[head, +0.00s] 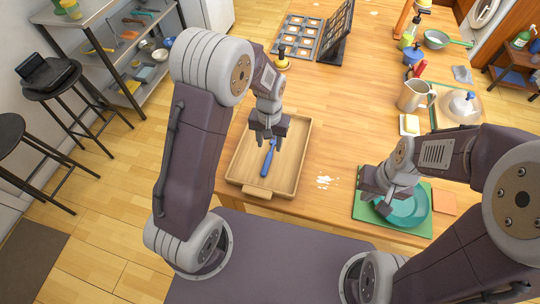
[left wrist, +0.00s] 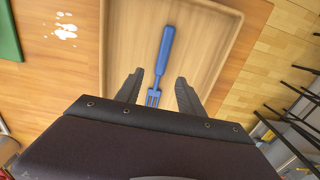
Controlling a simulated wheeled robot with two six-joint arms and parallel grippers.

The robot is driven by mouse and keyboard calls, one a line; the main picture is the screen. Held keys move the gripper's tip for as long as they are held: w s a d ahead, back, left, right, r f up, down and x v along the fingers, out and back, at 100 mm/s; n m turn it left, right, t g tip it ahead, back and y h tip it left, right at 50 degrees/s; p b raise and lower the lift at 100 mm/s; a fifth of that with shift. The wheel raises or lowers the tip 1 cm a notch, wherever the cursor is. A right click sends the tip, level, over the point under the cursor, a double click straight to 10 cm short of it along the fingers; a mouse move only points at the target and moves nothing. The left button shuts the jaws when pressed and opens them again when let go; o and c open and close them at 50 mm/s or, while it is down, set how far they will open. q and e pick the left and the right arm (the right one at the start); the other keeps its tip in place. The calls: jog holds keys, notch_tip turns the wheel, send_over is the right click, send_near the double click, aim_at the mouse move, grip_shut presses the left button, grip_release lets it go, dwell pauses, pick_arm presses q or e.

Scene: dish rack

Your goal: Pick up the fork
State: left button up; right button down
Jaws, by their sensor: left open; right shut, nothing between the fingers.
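The blue fork (head: 268,160) lies in the wooden tray (head: 240,172) on the table. My left gripper (head: 266,142) is above the tray, over the tined end of the fork, with open jaws. In the left wrist view the fork (left wrist: 162,62) lies with its tines between the two open fingers (left wrist: 158,88) and its handle pointing away. The fingers do not visibly hold it. My right gripper (head: 383,205) is shut and empty, over the teal plate (head: 412,212) on the right.
The teal plate rests on a green mat (head: 366,211) at the table's front right. A white spill (head: 324,181) lies between tray and mat. A pitcher (head: 412,97), butter dish (head: 409,125) and domed dish (head: 459,106) stand behind the plate. The table behind the spill is clear.

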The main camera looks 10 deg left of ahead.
aim_at(269, 155)
pick_arm(q)
jog(key=shift+w+a+f, duration=0.1)
jog(key=shift+a+f, duration=0.05)
jog(key=shift+f, duration=0.5)
jog(key=shift+w+a+f, duration=0.1)
jog(key=shift+a+f, duration=0.05)
jog(key=shift+f, duration=0.45)
notch_tip(269, 155, down, 5)
jog(key=shift+w+d, duration=0.1)
jog(key=shift+d, duration=0.05)
grip_shut()
